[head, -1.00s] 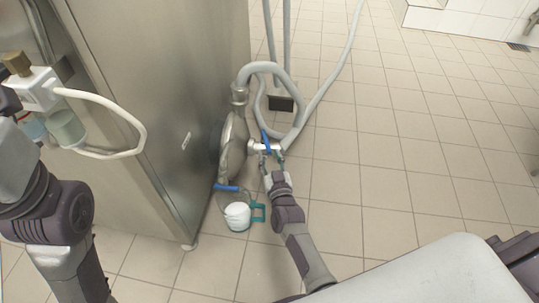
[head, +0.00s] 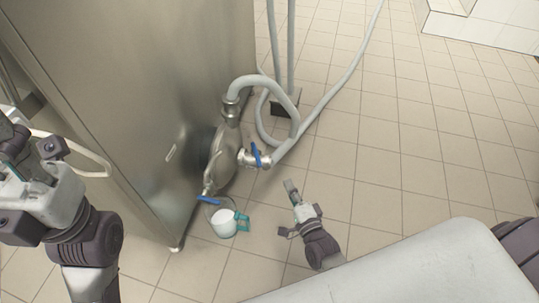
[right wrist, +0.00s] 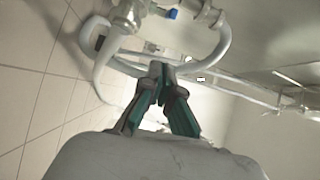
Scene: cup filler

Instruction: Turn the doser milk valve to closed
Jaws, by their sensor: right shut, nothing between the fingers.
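The doser's round steel body (head: 222,160) stands beside the steel cabinet. A valve with a blue handle (head: 256,155) joins its right side to a grey hose; the handle lies across the pipe. A second blue handle (head: 208,200) is on the lower spout, above a clear jug with white contents (head: 224,222). My right gripper (head: 290,185) is shut and empty, below and right of the hose-side valve and apart from it. In the right wrist view its fingertips (right wrist: 158,70) meet, with a blue handle part (right wrist: 172,14) beyond. My left gripper (head: 14,140) is at the left edge; its fingers are unclear.
Grey hoses (head: 345,82) loop behind the valve and run across the floor. The steel cabinet (head: 130,90) fills the left side. A white hose (head: 90,168) is near my left arm. The tiled floor (head: 410,150) to the right is open.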

